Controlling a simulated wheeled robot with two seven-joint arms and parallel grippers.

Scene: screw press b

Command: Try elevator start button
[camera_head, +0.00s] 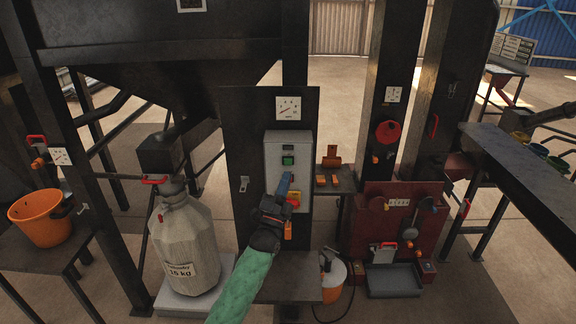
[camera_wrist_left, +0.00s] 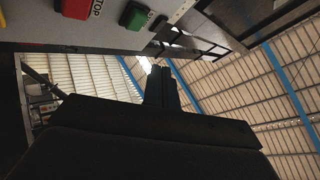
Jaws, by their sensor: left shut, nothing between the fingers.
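The grey control box (camera_head: 280,145) is mounted on a dark upright panel. Its green start button (camera_head: 288,160) sits in the upper part of the box face. In the left wrist view the green button (camera_wrist_left: 137,15) is at the top, beside a red STOP button (camera_wrist_left: 75,15). My left gripper (camera_head: 284,178) is shut and empty, its fingertips in front of the box just below the green button. The fingertips (camera_wrist_left: 160,75) appear below and apart from the green button in the wrist view. My right gripper is not in view.
A round-faced gauge (camera_head: 288,108) is above the box. A red-and-yellow control (camera_head: 294,198) is beside my gripper. A grey sack (camera_head: 180,240) stands to the left, an orange bucket (camera_head: 40,218) farther left. A dark red box (camera_head: 400,215) stands right.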

